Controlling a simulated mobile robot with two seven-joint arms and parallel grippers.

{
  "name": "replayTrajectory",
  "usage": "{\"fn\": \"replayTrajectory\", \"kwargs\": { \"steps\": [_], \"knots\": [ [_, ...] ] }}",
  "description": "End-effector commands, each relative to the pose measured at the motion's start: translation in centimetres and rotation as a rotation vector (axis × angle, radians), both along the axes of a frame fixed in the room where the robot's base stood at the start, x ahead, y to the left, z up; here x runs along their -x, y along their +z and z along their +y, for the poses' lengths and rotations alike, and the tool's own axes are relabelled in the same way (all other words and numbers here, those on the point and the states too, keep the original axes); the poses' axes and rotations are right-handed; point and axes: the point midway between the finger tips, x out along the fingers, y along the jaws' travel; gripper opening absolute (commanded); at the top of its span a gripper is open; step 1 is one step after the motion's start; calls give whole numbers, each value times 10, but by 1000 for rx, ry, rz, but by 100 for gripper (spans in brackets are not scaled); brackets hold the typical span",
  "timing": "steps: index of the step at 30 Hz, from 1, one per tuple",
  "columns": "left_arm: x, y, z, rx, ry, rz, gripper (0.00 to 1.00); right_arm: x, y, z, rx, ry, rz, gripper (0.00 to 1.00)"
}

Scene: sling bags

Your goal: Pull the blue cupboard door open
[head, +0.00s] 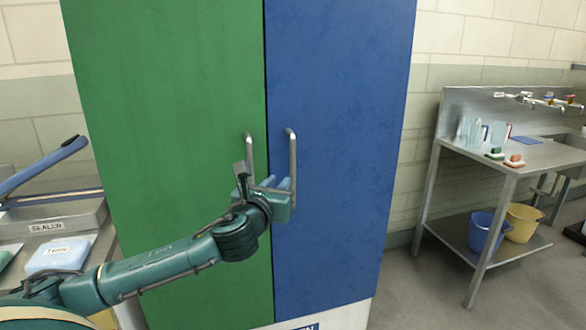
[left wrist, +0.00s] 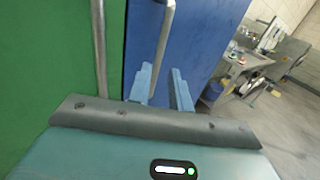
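The blue cupboard door (head: 340,110) is closed, flush beside the green door. Its upright grey bar handle (head: 292,155) is near its left edge. My left gripper (head: 278,184) is at the lower part of this handle, with its light blue fingers pointing to the door. In the left wrist view the fingers (left wrist: 162,88) are apart, and the blue door's handle (left wrist: 165,45) runs down into the space between them, nearer the left finger. Whether either finger touches it I cannot tell. My right gripper is in neither view.
The green door (head: 170,90) has its own bar handle (head: 249,155) close to the left of my gripper. A steel sink table (head: 540,155) with buckets below stands at right. A bench with a sealer (head: 50,227) is at left. Floor before the blue door's right side looks clear.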

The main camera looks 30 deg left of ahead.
Motion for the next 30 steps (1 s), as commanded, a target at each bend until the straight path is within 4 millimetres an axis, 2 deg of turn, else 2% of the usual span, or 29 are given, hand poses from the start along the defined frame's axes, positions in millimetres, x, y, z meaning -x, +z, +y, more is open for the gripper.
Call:
{"fn": "replayTrajectory", "kwargs": {
  "steps": [9, 15, 21, 30],
  "knots": [
    [-62, 2, 17, 9, -1, -2, 20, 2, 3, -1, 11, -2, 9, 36],
    [-93, 0, 25, 9, -2, 1, 20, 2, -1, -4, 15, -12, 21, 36],
    [-108, 0, 29, 7, -3, 0, 20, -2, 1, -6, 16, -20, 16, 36],
    [-111, -1, 30, 7, -3, 1, 20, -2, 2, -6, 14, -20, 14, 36]
  ]
}}
